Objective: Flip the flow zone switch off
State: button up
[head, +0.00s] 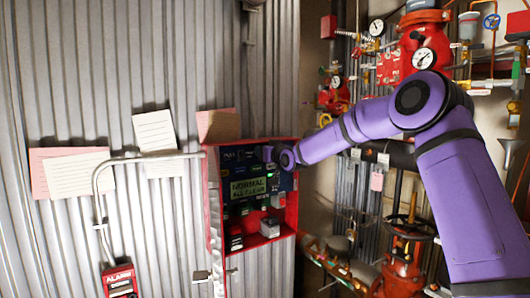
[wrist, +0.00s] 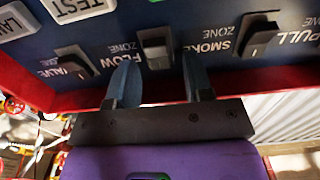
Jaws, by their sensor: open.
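In the wrist view, the flow zone switch (wrist: 157,48) is a small grey rocker on the blue panel face, just right of the "FLOW ZONE" label and left of the "SMOKE ZONE" label. I cannot tell whether it is on or off. My gripper (wrist: 160,76) is open and empty. Its two blue-grey fingers point at the panel, one on each side of the switch's line, with the switch between and just beyond the tips; contact is unclear. In the head view, my gripper (head: 270,154) is at the upper part of the red alarm panel (head: 212,205), hiding part of it.
In the wrist view, similar switches sit left (wrist: 76,60) and right (wrist: 260,38), with a white TEST button (wrist: 78,8) above. The panel's display (head: 248,188) reads "NORMAL ALL CLEAR". Red valves and pipes (head: 425,40) crowd the right; corrugated wall (head: 70,80) lies left.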

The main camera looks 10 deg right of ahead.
jog(key=shift+c, duration=0.5)
grip_shut()
jog(key=shift+s+f+t+y, duration=0.1)
jog(key=shift+f+t+y, duration=0.15)
jog(key=shift+t, duration=0.65)
jog(key=shift+s+f+t+y, duration=0.15)
jog(key=shift+t+y, duration=0.2)
jog(key=shift+t, duration=0.55)
jog(key=shift+w, duration=0.1)
jog(key=shift+o, duration=0.5)
grip_release()
jog(key=v, duration=1.1)
